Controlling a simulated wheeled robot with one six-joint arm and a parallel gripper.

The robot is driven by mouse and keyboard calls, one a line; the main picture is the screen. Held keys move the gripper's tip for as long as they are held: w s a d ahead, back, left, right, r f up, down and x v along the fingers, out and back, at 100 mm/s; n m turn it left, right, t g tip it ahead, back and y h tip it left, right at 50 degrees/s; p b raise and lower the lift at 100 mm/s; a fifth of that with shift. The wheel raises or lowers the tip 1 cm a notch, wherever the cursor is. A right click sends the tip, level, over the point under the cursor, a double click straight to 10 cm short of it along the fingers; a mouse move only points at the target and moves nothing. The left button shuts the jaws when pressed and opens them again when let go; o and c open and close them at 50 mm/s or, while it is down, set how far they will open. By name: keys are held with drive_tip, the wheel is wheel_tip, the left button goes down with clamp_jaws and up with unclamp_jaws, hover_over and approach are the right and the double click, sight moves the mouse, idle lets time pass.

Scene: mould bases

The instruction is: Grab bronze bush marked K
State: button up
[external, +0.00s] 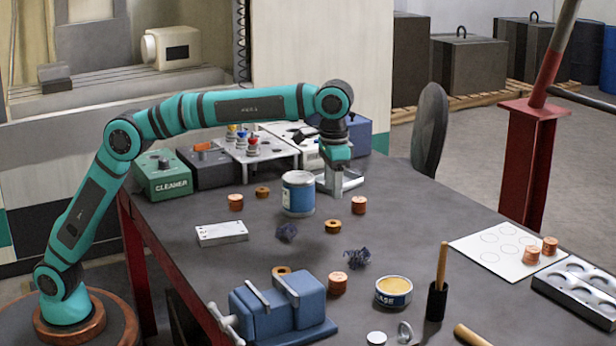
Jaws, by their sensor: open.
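Several bronze bushes lie on the dark table. Taller ones stand left of the blue can (235,202), right of my gripper (359,205) and near the front (337,283). Flatter rings lie behind the left bush (262,192), at the table's middle (333,226) and behind the vise (282,271). No letter K is readable on any. My gripper (341,185) is open and points down beside the blue can, apart from the bushes; nothing shows between its fingers.
The blue can (298,197) stands close left of my gripper. A blue vise (280,308), grease tin (393,292), upright brush (438,290), dark scraps (357,258) and metal block (222,234) occupy the table. A grey tray (578,290) lies right.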

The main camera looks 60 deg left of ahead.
hover_over(333, 225)
wheel_tip(333, 225, down, 5)
drive_tip(key=shift+w+a+f, duration=0.1)
drive_tip(key=shift+f, duration=1.2)
drive_tip(key=shift+w+a+f, duration=0.1)
drive_tip(key=shift+f, duration=1.2)
drive_tip(key=c, duration=0.9)
